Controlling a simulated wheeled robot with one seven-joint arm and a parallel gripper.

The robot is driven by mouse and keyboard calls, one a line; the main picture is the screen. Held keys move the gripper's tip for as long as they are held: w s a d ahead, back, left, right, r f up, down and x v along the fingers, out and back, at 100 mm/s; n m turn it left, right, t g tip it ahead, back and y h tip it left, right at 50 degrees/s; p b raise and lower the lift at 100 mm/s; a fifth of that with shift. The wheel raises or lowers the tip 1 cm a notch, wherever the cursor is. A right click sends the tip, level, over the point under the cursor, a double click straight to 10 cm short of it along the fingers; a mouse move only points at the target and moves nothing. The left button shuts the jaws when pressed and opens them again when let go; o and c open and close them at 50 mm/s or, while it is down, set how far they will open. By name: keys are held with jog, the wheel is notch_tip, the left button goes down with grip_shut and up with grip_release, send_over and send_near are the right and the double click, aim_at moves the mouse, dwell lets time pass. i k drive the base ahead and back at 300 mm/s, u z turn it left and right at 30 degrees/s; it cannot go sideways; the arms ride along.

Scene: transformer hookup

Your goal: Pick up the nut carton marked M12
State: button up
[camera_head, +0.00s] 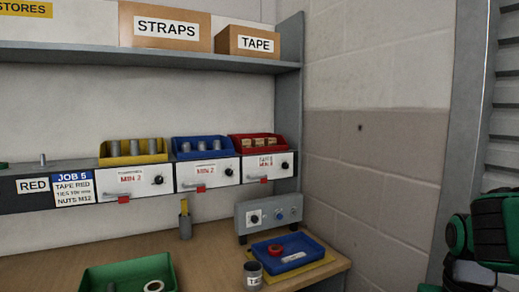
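A red bin (234,144) stands at the right end of the lower shelf and holds several small tan cartons (257,142). Their markings are too small to read, so I cannot tell which, if any, is marked M12. A job card (74,189) on the shelf front reads "JOB 5", "TAPE RED" and "NUTS M12", with one line unclear. Green and black parts of my arm show at the right edge, well apart from the bin. My gripper's fingers are not in view.
Blue (202,155) and yellow (132,160) bins with grey cylinders stand left of the red bin, above white drawer fronts. A grey box with knobs (268,216), blue tray (318,257), tin (253,277) and green tray (90,284) occupy the bench. The upper shelf (150,58) overhangs the bins.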

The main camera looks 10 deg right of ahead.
aim_at(257, 142)
jog(key=u, duration=0.4)
jog(key=i, duration=0.95)
jog(key=z, duration=0.5)
